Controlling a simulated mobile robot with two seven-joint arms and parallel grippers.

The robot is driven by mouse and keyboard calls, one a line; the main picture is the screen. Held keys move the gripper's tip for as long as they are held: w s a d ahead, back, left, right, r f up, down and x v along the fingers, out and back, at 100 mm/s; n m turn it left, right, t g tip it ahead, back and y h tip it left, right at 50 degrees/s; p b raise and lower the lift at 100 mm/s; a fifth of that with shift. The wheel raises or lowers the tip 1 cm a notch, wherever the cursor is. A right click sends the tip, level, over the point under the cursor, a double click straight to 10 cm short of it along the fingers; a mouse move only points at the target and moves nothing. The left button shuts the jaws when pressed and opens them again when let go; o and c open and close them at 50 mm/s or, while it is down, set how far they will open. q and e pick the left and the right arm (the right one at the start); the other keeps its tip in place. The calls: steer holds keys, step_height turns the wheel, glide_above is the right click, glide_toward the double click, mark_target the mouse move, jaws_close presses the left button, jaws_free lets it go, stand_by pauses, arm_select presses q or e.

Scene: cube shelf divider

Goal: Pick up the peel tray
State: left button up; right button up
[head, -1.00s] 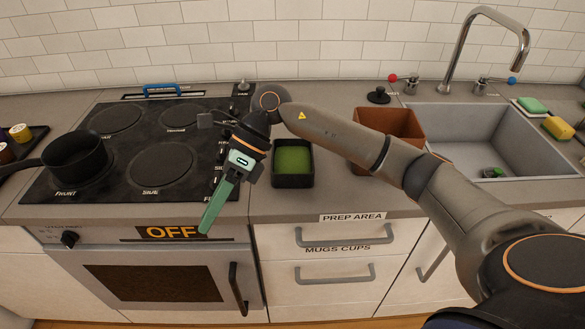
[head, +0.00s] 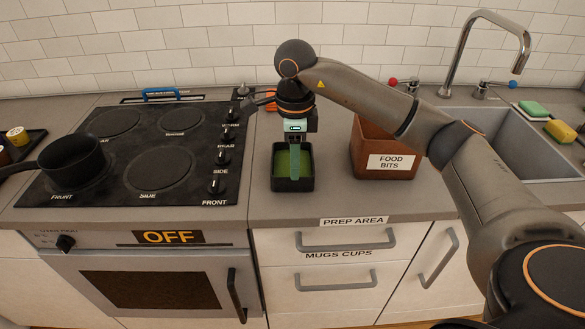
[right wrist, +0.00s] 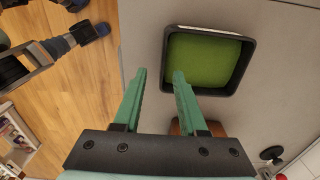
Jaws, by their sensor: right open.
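The peel tray, as I take it, is a small square black tray (head: 293,184) with a green inside, standing on the counter right of the stove. In the right wrist view the tray (right wrist: 212,92) lies upper right of centre. My right gripper (head: 294,172) points down over the tray in the head view, its green fingers in front of the green inside. In the right wrist view the right gripper (right wrist: 159,74) is open and empty. One fingertip shows near the tray's left wall, the other over its inside. I cannot tell whether they touch.
A brown bin (head: 367,162) labelled FOOD BITS stands right of the tray, below my right arm. The black stove (head: 150,150) with a pan (head: 72,158) is to the left. A sink (head: 505,145) is at the right. The counter in front of the tray is clear.

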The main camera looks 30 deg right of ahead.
steer(key=shift+w+f+p, duration=0.15)
steer(key=shift+f, duration=1.25)
steer(key=shift+w+f+p, duration=0.15)
steer(key=shift+f, duration=1.2)
steer(key=shift+a, duration=0.1)
jaws_close()
steer(key=shift+r, duration=0.1)
